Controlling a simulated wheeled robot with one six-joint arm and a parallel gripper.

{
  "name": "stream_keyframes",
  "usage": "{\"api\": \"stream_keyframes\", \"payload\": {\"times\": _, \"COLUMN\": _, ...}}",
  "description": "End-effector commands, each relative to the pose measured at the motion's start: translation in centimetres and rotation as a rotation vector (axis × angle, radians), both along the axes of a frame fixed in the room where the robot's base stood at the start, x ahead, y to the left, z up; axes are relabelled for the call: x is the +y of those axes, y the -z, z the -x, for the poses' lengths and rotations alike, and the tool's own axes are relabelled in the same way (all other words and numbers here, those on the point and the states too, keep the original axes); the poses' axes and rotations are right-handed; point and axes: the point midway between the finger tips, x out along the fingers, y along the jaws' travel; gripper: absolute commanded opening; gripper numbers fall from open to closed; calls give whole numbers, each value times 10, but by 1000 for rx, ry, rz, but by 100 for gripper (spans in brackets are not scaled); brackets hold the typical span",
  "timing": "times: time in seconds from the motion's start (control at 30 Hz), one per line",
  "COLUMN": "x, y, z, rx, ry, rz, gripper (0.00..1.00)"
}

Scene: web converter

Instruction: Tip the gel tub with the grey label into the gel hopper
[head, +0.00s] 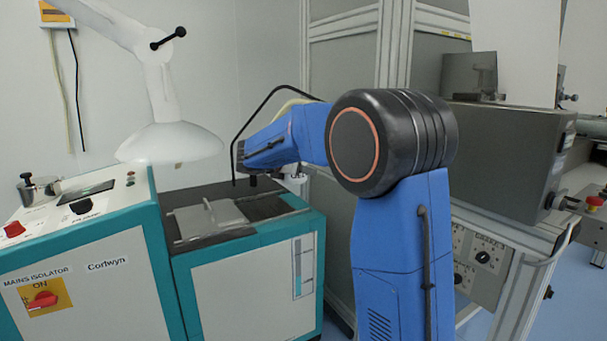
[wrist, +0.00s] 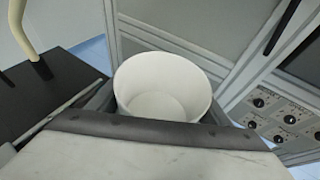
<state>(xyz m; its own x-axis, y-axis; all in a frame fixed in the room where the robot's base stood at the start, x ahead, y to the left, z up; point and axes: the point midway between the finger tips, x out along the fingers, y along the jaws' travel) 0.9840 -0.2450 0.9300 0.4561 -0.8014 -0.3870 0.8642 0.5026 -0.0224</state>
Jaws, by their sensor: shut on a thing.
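My gripper (wrist: 160,105) is shut on a white round tub (wrist: 158,80), one jaw on each side of it in the wrist view. I look into the tub's open mouth; the inside is plain white, and I cannot tell whether gel is in it. No label shows, so its colour cannot be told. In the head view, the tub (head: 297,178) is a small pale shape, partly hidden by my blue arm, by the back right corner of a teal and white machine. This machine has a dark top (head: 262,207) with a grey lid-like plate (head: 207,217). I cannot tell which part is the gel hopper.
A grey machine (head: 510,150) with a dial panel (head: 482,257) stands at the right. A cream hose (wrist: 28,30) shows in the wrist view.

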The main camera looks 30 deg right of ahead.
Motion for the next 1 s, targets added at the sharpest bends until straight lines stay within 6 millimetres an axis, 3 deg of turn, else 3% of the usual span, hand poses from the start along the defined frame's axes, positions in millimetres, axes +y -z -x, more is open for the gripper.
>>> {"api": "stream_keyframes", "payload": {"times": 0.5, "x": 1, "y": -2, "z": -2, "rx": -18, "ry": -1, "rz": -11, "gripper": 37}}
{"api": "stream_keyframes", "payload": {"times": 1.0, "x": 1, "y": -31, "z": -2, "rx": -18, "ry": 0, "rz": -10, "gripper": 37}}
